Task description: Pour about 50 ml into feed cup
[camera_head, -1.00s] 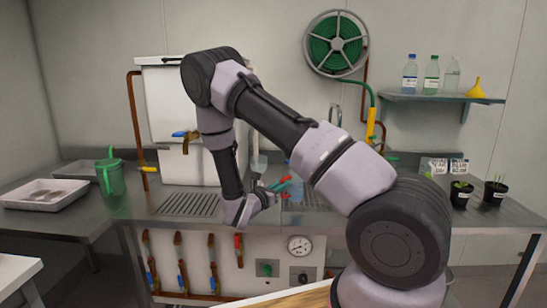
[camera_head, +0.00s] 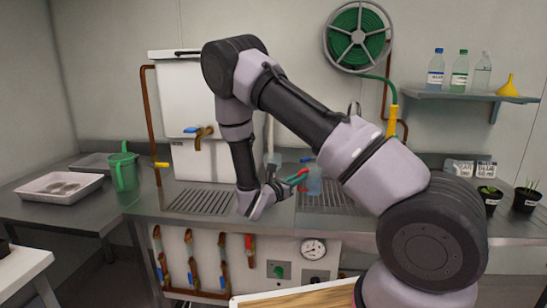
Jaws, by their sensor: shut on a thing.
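My gripper (camera_head: 299,182), with red and green showing at its fingers, is just above the steel counter, in front of the white tank. It is shut on what looks like a small translucent blue container (camera_head: 315,181), which appears upright at the fingertips. The grip itself is too small to see clearly, and I cannot tell how much liquid is inside. I cannot pick out a feed cup for certain. A green jug (camera_head: 124,172) stands upright on the counter at the left, far from my gripper.
The white tank (camera_head: 175,90) has a blue-handled tap (camera_head: 198,131) above a drain grate (camera_head: 200,201). Bottles and a yellow funnel (camera_head: 508,86) stand on the wall shelf (camera_head: 455,95). Potted seedlings (camera_head: 490,199) and labelled pouches (camera_head: 472,170) stand at right.

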